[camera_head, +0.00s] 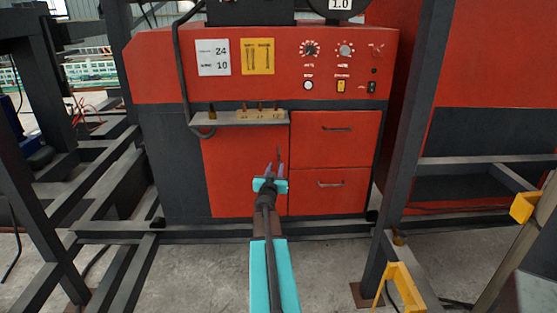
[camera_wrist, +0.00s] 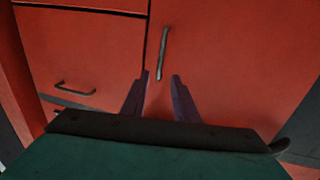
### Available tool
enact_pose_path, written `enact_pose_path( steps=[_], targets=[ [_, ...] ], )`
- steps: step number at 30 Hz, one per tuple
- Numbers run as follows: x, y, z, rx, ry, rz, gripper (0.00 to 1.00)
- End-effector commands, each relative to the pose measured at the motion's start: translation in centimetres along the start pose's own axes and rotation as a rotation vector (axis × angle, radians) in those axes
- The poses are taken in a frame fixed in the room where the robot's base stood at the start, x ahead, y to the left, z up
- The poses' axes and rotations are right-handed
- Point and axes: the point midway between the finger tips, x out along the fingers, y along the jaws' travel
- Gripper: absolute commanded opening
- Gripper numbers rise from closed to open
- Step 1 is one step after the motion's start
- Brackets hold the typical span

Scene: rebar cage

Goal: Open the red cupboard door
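The red cupboard door (camera_head: 236,165) is on the lower front of the red and grey cabinet, left of two drawers, and appears closed. It fills the right of the wrist view (camera_wrist: 240,60). Its dark vertical bar handle (camera_wrist: 163,50) is near the door edge beside the drawers. My gripper (camera_head: 275,164) is in front of the door near the handle. In the wrist view my gripper (camera_wrist: 161,76) is open, with two dark fingers apart. The handle's end shows between the fingertips; I cannot tell whether they touch it. Nothing is held.
Two red drawers (camera_head: 334,140) with horizontal handles are beside the door. A small shelf (camera_head: 240,118) with short brass-coloured pieces juts out above it, with a grey hose at its left. Dark steel frame posts (camera_head: 402,150) stand at both sides. Grey floor (camera_head: 200,265) lies in front.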

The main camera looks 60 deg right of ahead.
Motion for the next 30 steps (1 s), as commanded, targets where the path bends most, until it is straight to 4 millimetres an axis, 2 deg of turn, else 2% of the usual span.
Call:
enact_pose_path(
  steps=[21, 30],
  targets=[
    [6.4, 0.0, 0.0, 0.001, 0.0, 0.0, 0.27],
    [8.2, 0.1, 0.0, 0.0, 0.0, 0.001, 0.27]
  ],
)
